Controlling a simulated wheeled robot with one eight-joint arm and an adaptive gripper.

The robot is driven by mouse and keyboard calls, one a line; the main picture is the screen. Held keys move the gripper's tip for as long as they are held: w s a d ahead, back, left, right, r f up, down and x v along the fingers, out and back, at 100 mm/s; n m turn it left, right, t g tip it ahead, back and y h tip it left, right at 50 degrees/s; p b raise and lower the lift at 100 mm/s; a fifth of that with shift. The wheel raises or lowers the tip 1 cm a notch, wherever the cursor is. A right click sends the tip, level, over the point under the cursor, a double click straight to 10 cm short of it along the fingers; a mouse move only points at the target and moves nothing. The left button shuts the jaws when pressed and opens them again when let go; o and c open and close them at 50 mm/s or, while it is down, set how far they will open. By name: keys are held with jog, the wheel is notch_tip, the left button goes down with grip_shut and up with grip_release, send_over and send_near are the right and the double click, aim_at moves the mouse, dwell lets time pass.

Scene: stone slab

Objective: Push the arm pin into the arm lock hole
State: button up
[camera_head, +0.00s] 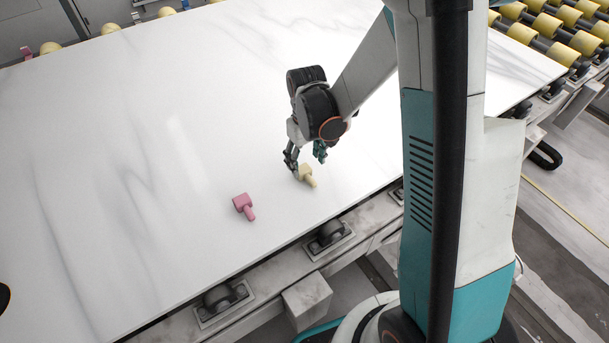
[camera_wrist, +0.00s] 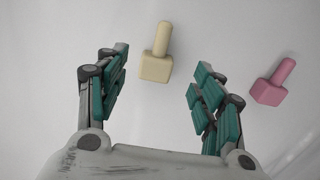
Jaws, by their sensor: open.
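A cream-yellow piece with a block head and a round peg (camera_head: 305,172) lies on the white stone slab (camera_head: 130,130); it also shows in the wrist view (camera_wrist: 156,66). A pink piece of the same form (camera_head: 243,204) lies apart to its left, and in the wrist view (camera_wrist: 268,92) it is at the right. I cannot tell which one is the arm pin, and I see no clear lock hole. My gripper (camera_head: 306,158) is open and empty, pointing down by the yellow piece. In the wrist view the yellow piece lies between and slightly beyond its fingertips (camera_wrist: 160,72).
The slab lies on a roller conveyor; yellow rollers (camera_head: 560,35) show at the top right. The slab's front edge runs close to both pieces, with supports (camera_head: 328,238) below it. A dark round thing (camera_head: 4,297) is cut off at the left edge. Most of the slab is clear.

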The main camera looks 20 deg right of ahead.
aim_at(306, 171)
jog(key=shift+w+d+f+b, duration=0.15)
jog(key=shift+f+b, duration=1.05)
jog(key=shift+f, duration=1.5)
jog(key=shift+r, duration=0.1)
jog(key=c, duration=1.3)
